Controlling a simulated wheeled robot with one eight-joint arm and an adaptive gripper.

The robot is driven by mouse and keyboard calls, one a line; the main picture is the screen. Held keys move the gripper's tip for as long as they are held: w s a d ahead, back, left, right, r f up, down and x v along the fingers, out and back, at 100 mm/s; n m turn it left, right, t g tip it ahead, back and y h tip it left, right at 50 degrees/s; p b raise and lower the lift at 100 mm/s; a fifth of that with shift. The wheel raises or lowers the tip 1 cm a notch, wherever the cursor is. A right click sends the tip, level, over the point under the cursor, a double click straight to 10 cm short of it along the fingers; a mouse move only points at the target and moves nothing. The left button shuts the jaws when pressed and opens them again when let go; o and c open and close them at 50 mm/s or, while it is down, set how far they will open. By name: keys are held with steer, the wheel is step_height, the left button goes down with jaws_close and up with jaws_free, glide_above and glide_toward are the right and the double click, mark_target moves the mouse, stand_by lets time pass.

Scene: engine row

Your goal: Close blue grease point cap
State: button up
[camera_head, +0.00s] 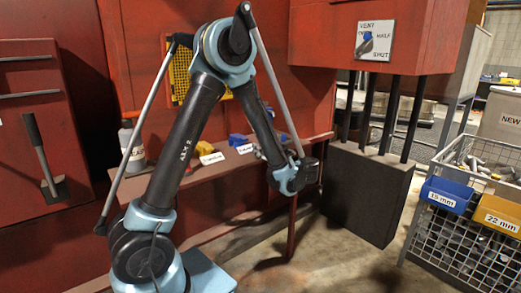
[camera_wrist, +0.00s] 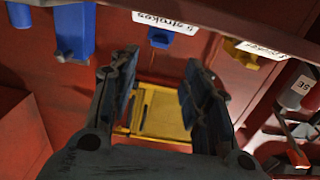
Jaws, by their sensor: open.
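The blue grease point cap (camera_head: 237,140) is a small blue piece on the red ledge, behind a white label, in the head view.
A red ledge (camera_head: 182,184) runs along the red machine. A larger blue block (camera_wrist: 74,32) is near the left finger. A bottle (camera_head: 131,142) stands at the ledge's left. A dark block (camera_head: 366,190) and a wire basket (camera_head: 462,240) with bins are to the right.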

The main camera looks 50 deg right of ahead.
steer(key=shift+w, duration=0.1)
steer(key=c, duration=0.4)
steer(key=shift+w+d+r, duration=0.2)
steer(key=shift+w+d, duration=0.05)
jaws_close()
steer(key=g+y, duration=0.1)
steer(key=g, duration=0.3)
glide_toward(241, 137)
step_height(241, 137, up, 2)
steer(key=s+d, duration=0.2)
step_height(241, 137, up, 10)
steer(key=w+a+g, duration=0.2)
steer(key=g, duration=0.4)
steer(key=x, duration=1)
steer(key=shift+a, duration=0.3)
step_height(241, 137, down, 2)
steer(key=shift+s+f+t, duration=0.1)
steer(key=shift+s+t, duration=0.05)
steer(key=shift+t, duration=0.15)
steer(key=shift+f, duration=0.8)
